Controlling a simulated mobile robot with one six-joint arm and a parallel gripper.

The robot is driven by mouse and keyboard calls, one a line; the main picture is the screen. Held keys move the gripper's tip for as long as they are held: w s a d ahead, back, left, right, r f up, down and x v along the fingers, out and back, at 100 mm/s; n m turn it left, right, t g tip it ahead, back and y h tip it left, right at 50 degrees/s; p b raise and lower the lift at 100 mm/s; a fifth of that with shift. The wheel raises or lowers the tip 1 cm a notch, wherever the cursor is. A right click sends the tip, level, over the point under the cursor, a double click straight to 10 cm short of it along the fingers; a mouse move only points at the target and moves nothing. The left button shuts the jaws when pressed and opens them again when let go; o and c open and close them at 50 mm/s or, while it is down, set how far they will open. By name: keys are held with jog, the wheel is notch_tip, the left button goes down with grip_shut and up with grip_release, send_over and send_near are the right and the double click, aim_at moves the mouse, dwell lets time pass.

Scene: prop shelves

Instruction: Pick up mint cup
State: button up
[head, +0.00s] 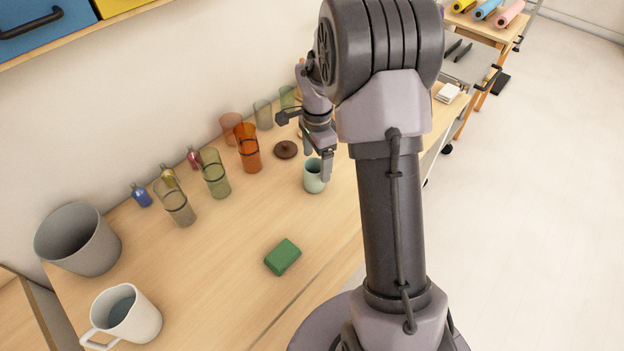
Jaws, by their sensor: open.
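The mint cup (312,182) stands upright on the wooden table, right of the picture's middle. It is small and pale green, and a finger of my gripper covers part of its right side. My gripper (318,162) reaches down at the cup with its fingers apart. One finger shows at the cup's right rim and the other at its upper left, behind it. I cannot tell whether either finger touches the cup.
A green block (283,257) lies in front of the cup. A dark brown lid (286,149) and an orange glass (247,148) stand to its left, with several glasses and small bottles along the wall. A white mug (128,318) and a grey bucket (78,241) are at the left.

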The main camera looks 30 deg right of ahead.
jog(key=f+b, duration=0.1)
jog(key=f, duration=0.1)
jog(key=f+b, duration=0.1)
jog(key=f, duration=0.1)
jog(key=a+f, duration=0.1)
jog(key=f, duration=0.1)
jog(key=shift+f+b, duration=0.35)
jog(key=shift+b, duration=0.05)
jog(key=shift+s+r, duration=0.1)
jog(key=shift+r, duration=0.05)
jog(key=shift+c, duration=0.6)
jog(key=c, duration=1.5)
